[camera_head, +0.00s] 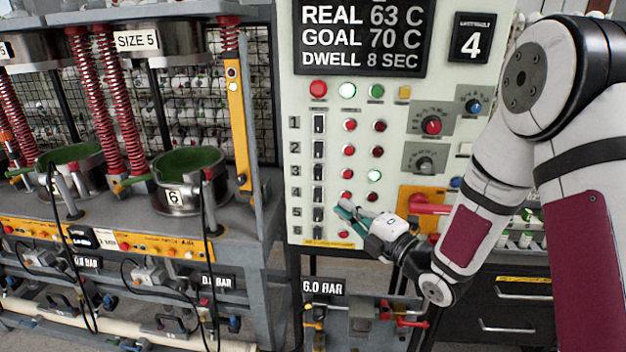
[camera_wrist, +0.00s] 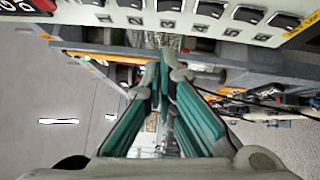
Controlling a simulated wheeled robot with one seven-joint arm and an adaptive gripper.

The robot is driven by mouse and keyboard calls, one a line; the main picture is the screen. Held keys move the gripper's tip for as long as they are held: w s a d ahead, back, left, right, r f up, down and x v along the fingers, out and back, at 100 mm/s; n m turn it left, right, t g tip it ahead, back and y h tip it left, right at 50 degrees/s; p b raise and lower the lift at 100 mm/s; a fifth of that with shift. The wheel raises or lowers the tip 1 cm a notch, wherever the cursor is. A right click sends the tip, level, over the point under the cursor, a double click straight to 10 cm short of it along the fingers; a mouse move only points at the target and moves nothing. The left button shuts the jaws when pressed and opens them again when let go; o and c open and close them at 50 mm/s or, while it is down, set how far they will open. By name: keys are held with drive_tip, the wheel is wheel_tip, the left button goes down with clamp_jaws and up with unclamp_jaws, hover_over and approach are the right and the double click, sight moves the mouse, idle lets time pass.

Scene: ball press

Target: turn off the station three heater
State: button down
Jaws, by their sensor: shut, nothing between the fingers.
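The station three switch (camera_head: 319,172) is a black rocker in the column of numbered switches on the pale control panel (camera_head: 300,80). In row 3, the left lamp (camera_head: 348,171) is red and the right lamp (camera_head: 375,175) glows pale green. My gripper (camera_head: 342,210) has teal fingers and is in front of the panel's lower part, right of switches 4 and 5 and below row 3. In the wrist view my fingers (camera_wrist: 162,58) meet at the tips, shut and empty.
A display (camera_head: 362,40) reads real 63 C, goal 70 C. A row of buttons (camera_head: 347,90), knobs (camera_head: 431,125) and a red handle (camera_head: 430,206) on a yellow plate lie right of the switches. Press frames with pots (camera_head: 185,180) stand at left.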

sight(320, 180)
drive_tip(key=shift+a, duration=0.2)
drive_tip(key=x, duration=0.4)
drive_tip(key=w+d+p+x, duration=0.1)
drive_tip(key=x, duration=0.7)
drive_tip(key=shift+w+d+r, duration=0.15)
drive_tip(key=shift+w+d, duration=0.15)
drive_tip(key=shift+d, duration=0.05)
drive_tip(key=shift+w, duration=0.45)
drive_tip(key=shift+w+r, duration=0.25)
drive_tip(key=shift+w, duration=0.15)
drive_tip(key=shift+s, duration=0.1)
